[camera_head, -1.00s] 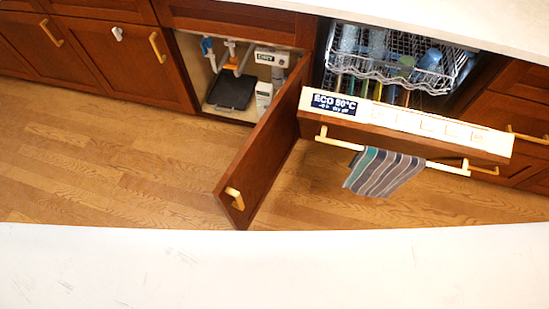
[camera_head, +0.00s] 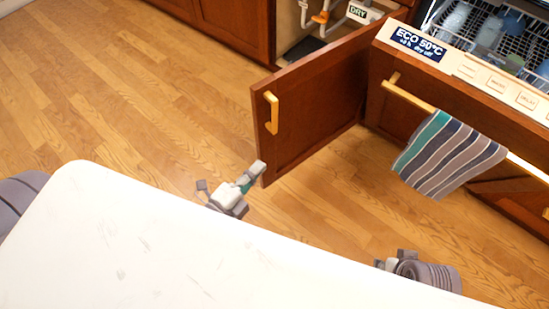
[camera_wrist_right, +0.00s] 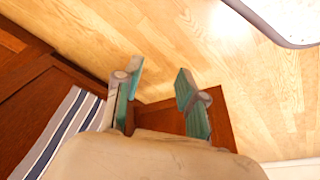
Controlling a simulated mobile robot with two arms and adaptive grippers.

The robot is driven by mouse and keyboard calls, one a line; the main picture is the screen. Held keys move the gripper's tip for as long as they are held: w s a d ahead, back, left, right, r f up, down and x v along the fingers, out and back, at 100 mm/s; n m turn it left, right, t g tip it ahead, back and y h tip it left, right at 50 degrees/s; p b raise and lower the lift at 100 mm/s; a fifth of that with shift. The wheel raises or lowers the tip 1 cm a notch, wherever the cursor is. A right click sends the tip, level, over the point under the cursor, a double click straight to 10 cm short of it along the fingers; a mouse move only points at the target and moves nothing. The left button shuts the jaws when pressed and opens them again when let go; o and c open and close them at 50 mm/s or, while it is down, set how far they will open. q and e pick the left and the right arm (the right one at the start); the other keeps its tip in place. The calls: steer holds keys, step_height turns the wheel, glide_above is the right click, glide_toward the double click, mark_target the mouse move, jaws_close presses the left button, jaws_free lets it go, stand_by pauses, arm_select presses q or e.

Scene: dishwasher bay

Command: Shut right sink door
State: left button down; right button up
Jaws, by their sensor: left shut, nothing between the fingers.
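The right sink door (camera_head: 318,98) is brown wood and stands wide open in the head view, sticking out from the sink cabinet. Its yellow handle (camera_head: 271,112) is near its free edge. My left gripper (camera_head: 256,175) is shut and empty, close by the door's lower free corner. I cannot tell whether it touches the door. My right gripper shows in part at the lower right of the head view (camera_head: 390,262). In the right wrist view its two fingers (camera_wrist_right: 160,82) are apart, with brown wood and floor behind the gap.
The dishwasher door (camera_head: 455,95) is open right of the sink door, with a striped towel (camera_head: 450,155) on its bar (camera_head: 408,96). A rack (camera_head: 522,38) shows inside. Pipes (camera_head: 320,16) show in the open cabinet. The wood floor (camera_head: 150,110) at left is clear.

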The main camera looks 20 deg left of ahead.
mark_target(272, 131)
arm_select(q)
steer(key=shift+m+t+h, duration=0.3)
steer(key=shift+m, duration=0.3)
steer(key=shift+w+r+p, duration=0.1)
steer(key=shift+w+r, duration=0.2)
steer(key=shift+w, duration=1.55)
steer(key=shift+w+r+p, duration=0.15)
steer(key=shift+w+r, duration=0.1)
steer(key=shift+w, duration=1.6)
steer(key=shift+w+r+p, duration=0.1)
steer(key=shift+w+r, duration=0.2)
steer(key=shift+w, duration=1.55)
arm_select(e)
steer(key=shift+s+f, duration=0.1)
steer(key=shift+f, duration=0.4)
